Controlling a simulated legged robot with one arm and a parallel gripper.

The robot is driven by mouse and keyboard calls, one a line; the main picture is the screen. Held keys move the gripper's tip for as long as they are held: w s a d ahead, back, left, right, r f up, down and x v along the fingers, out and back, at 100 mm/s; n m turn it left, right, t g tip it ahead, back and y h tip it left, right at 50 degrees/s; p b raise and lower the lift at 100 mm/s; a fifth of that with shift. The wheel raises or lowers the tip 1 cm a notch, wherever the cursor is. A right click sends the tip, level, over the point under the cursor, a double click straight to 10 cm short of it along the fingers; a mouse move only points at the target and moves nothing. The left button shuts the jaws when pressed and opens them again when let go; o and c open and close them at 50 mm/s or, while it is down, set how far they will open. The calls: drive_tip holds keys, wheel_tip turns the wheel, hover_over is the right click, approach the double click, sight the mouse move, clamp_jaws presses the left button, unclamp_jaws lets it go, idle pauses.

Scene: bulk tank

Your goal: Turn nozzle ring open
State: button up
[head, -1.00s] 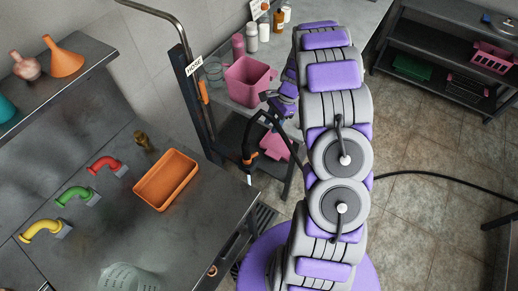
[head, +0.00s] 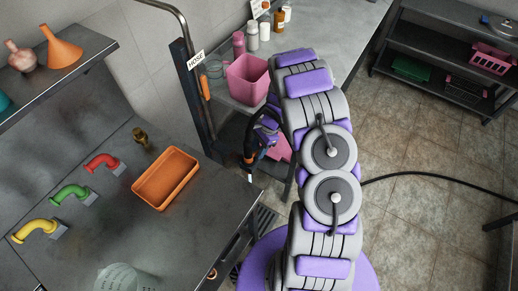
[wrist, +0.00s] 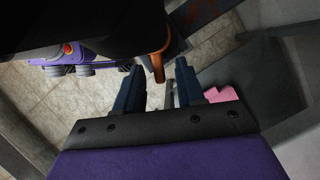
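The hose nozzle (head: 248,163) hangs nose down beside the dark stand marked HOSE, with an orange band and a pale tip. My gripper (head: 259,148) is just above and to the right of it, partly hidden by my own arm. In the wrist view, my gripper (wrist: 158,88) has its two dark blue fingers apart. An orange piece (wrist: 159,64) hangs down near the gap between the fingertips. I cannot tell whether it is the nozzle ring or another part, or whether a finger touches it. A black shape hides much of the upper left.
The hose stand (head: 192,95) rises behind my gripper. A table with a pink bin (head: 247,79) and bottles stands beyond. An orange tray (head: 166,178) and coloured pipe elbows are on the left bench. A black hose (head: 430,174) crosses the floor at right.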

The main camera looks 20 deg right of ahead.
drive_tip(key=shift+a, duration=0.1)
drive_tip(key=shift+d, duration=0.45)
drive_tip(key=c, duration=0.4)
drive_tip(key=shift+d, duration=0.1)
drive_tip(key=c, duration=0.3)
drive_tip(key=shift+a, duration=0.25)
clamp_jaws()
drive_tip(key=shift+w+a+r+n+p, duration=0.1)
drive_tip(key=shift+w+n+p, duration=0.1)
drive_tip(key=shift+n+p, duration=0.3)
drive_tip(key=shift+n+g, duration=0.3)
drive_tip(key=shift+g, duration=0.1)
